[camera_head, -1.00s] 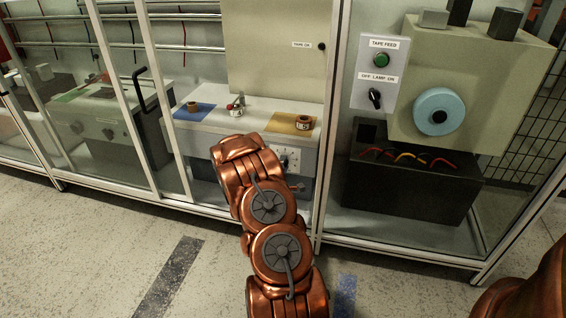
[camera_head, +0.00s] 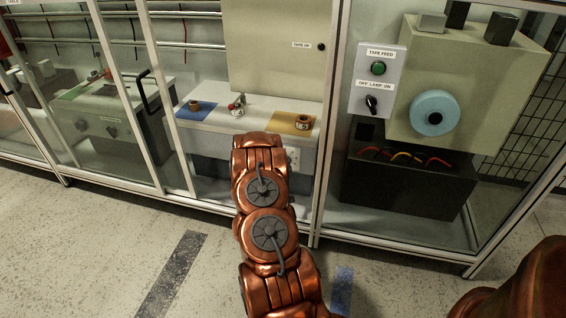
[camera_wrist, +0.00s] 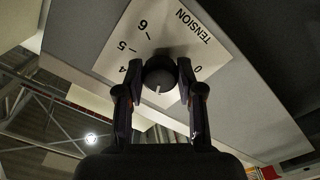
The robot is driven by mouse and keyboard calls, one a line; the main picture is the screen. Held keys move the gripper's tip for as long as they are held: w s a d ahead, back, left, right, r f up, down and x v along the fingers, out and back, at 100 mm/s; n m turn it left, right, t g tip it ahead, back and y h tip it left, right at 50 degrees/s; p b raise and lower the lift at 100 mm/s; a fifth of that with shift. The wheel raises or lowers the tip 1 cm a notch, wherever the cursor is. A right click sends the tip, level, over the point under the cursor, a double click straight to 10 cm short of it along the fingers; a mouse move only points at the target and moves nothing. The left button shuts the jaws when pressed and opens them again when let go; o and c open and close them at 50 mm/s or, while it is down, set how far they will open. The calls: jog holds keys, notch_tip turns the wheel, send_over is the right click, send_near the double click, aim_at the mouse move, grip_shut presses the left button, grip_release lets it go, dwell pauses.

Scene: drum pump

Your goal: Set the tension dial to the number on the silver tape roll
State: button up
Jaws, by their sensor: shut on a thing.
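The tension dial is a black round knob (camera_wrist: 159,73) on a white plate (camera_wrist: 205,50) marked TENSION, seen in the wrist view. My gripper (camera_wrist: 160,80) has a finger on each side of the knob and is shut on it. A white mark on the knob points down in the picture. The numbers 4, 5, 6 and 0 show; others are hidden. In the head view, a light roll with a dark digit like 4 (camera_head: 238,111) stands mid-bench. A brown roll (camera_head: 194,107) stands on a blue patch, and another marked roll (camera_head: 303,122) on a yellow patch.
The bench (camera_head: 215,122) stands inside a glazed frame, with a white post (camera_head: 327,150) right of my arm. A black door handle (camera_head: 149,90) is at left.

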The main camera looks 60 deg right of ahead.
jog(key=shift+w+m+b, duration=0.15)
jog(key=shift+m+b, duration=0.35)
jog(key=shift+m, duration=5.9)
jog(key=o, duration=1.2)
jog(key=shift+c, duration=0.2)
jog(key=shift+a, duration=0.15)
jog(key=v, duration=0.7)
jog(key=shift+a, duration=0.2)
